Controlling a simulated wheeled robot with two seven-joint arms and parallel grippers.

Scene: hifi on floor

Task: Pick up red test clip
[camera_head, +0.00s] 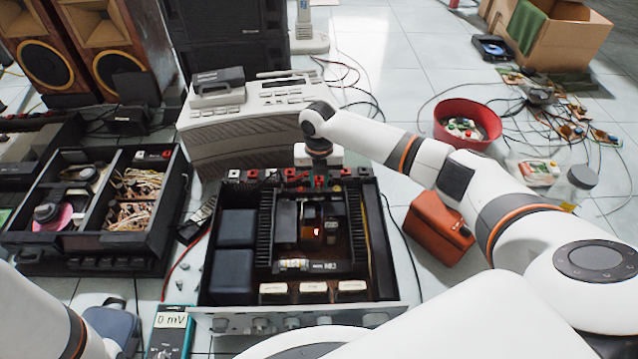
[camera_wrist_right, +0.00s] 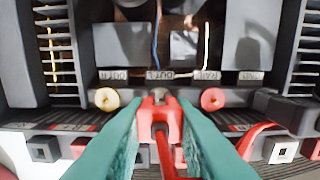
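The red test clip (camera_wrist_right: 160,118) shows in the right wrist view, at the rear terminals of the open amplifier (camera_head: 212,292). A red lead runs down from it. My right gripper (camera_wrist_right: 160,108) has its two green fingers on either side of the clip, very close to or touching it. I cannot tell whether they press on it. In the head view my right arm reaches over the back of the amplifier, and the clip cannot be made out there. My left arm enters at the lower left, with its gripper out of view.
A yellow-ringed post (camera_wrist_right: 107,99) and a red post (camera_wrist_right: 212,99) flank the clip closely. A pale grey device (camera_head: 235,135) stands behind the amplifier. A meter (camera_head: 171,330) lies in front, a red toolbox (camera_head: 437,228) to the right, and an opened unit (camera_head: 100,235) to the left.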

